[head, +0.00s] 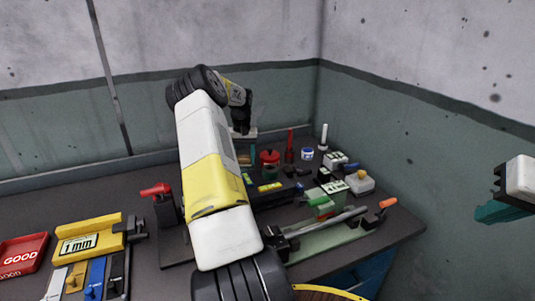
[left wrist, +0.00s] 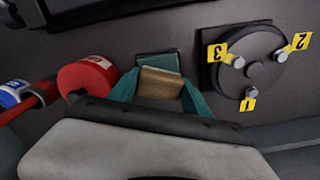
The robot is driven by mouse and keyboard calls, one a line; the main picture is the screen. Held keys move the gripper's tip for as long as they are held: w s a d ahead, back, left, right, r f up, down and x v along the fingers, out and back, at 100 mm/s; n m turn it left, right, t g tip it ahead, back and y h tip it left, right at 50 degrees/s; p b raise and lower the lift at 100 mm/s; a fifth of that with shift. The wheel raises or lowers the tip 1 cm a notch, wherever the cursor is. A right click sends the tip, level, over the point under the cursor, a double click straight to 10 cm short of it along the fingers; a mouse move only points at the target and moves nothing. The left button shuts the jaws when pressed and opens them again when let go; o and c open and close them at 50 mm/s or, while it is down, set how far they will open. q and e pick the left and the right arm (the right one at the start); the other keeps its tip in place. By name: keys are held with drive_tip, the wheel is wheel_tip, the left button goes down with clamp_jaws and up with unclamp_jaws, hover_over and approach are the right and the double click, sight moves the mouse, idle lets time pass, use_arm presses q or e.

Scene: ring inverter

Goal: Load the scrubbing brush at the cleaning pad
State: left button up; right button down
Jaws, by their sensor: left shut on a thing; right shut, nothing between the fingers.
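My left gripper (left wrist: 160,90) has its teal fingers closed on a wooden brown block, which looks like the scrubbing brush (left wrist: 160,83). A flat dark green square, perhaps the cleaning pad (left wrist: 157,61), shows right beside the block in the left wrist view. I cannot tell whether the two touch. In the head view the left gripper (head: 243,130) is beyond my forearm, over the back of the bench, and the brush cannot be made out clearly. My right gripper (head: 505,210) is at the right edge, shut and empty, away from the bench.
A red can (left wrist: 87,78) stands close left of the left gripper. A round dark fixture (left wrist: 255,62) with yellow tags 1, 2 and 3 is to its right. Bottles, a white jar (head: 307,154) and a long rod fixture (head: 330,232) crowd the bench's right side. A red GOOD tray (head: 22,252) is far left.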

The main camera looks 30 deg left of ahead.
sight(244, 157)
use_arm(q)
drive_tip(key=shift+f, duration=0.6)
idle(1.5)
drive_tip(key=shift+r, duration=0.1)
drive_tip(key=shift+r, duration=3.45)
drive_tip(key=w+d+r+m, duration=0.1)
drive_tip(key=d+r+m, duration=0.1)
drive_tip(key=d, duration=0.7)
drive_tip(key=w+d+r+m, duration=0.1)
drive_tip(key=d+r+m, duration=0.1)
drive_tip(key=d, duration=0.7)
drive_tip(key=s+d+r+m, duration=0.1)
drive_tip(key=s+d+m, duration=0.1)
drive_tip(key=d, duration=0.7)
drive_tip(key=s+d+r+m, duration=0.2)
drive_tip(key=s+d+m, duration=0.1)
drive_tip(key=d, duration=0.7)
drive_tip(key=shift+s+d, duration=0.15)
drive_tip(key=shift+s, duration=0.2)
